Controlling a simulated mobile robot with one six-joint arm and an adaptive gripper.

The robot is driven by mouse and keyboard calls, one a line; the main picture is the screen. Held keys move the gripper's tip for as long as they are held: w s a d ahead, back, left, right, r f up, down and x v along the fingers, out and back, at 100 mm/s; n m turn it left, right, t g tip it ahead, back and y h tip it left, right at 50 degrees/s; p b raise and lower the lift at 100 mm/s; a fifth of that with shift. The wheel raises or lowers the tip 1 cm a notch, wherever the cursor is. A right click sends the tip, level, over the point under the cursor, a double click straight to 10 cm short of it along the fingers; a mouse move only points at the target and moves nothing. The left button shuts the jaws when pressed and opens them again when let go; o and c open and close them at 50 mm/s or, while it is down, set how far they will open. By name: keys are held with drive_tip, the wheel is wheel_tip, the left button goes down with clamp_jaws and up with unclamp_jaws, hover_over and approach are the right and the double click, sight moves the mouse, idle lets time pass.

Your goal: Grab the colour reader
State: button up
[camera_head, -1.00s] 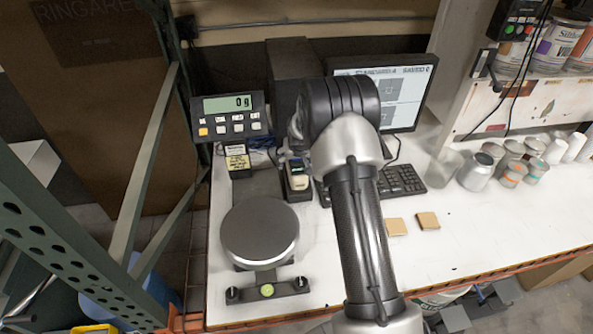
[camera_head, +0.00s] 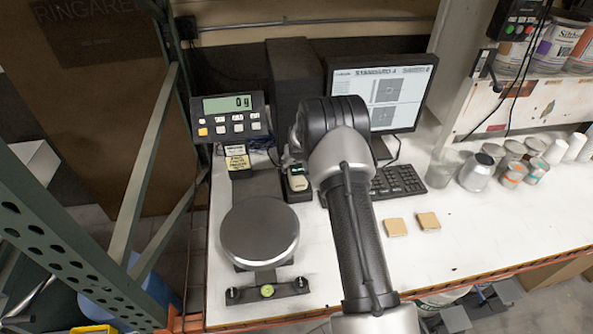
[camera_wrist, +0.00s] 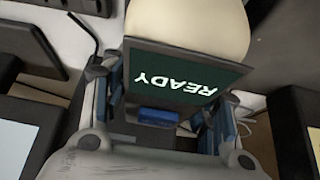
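The colour reader (camera_head: 298,180) is a small cream device with a dark green screen. It sits upright in a dark holder on the white bench, beside my arm in the head view. In the wrist view the reader (camera_wrist: 190,75) is close, its screen showing "READY" upside down. My gripper (camera_wrist: 168,105) is open, with one blue-padded finger at each side of the reader's screen end. I cannot make out firm contact at either finger.
A scale (camera_head: 260,232) with a round plate and a display (camera_head: 229,116) reading 0 g stand to the left. A monitor (camera_head: 404,88) and keyboard (camera_head: 398,181) are behind my arm. Two tan tiles (camera_head: 396,227) lie to the right, with several cans (camera_head: 476,172) beyond.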

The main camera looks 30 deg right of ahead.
drive_tip(key=c, duration=1.1)
drive_tip(key=shift+w+r, duration=0.1)
